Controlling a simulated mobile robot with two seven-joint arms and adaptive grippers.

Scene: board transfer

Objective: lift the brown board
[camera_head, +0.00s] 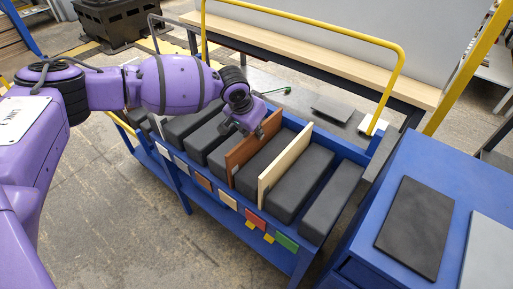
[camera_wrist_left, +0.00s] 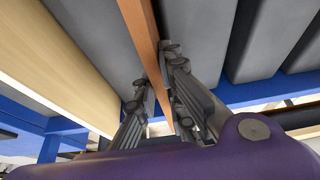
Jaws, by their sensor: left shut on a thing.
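The brown board (camera_head: 240,160) stands upright in a slot between dark grey blocks in the blue rack. It also shows in the left wrist view (camera_wrist_left: 143,30) as a narrow strip running between the fingers. My left gripper (camera_head: 258,129) reaches in from the left, at the board's upper edge near its far end. In the left wrist view its fingers (camera_wrist_left: 165,85) are shut on the board, one on each side. I cannot tell whether the board's lower edge touches the rack floor. My right gripper is out of view.
A cream board (camera_head: 284,164) stands upright close to the right of the brown one. Dark grey blocks (camera_head: 302,184) fill the blue rack (camera_head: 232,193). A blue cabinet (camera_head: 395,165) with a dark plate (camera_head: 415,227) stands at right. A yellow rail (camera_head: 300,27) rises behind.

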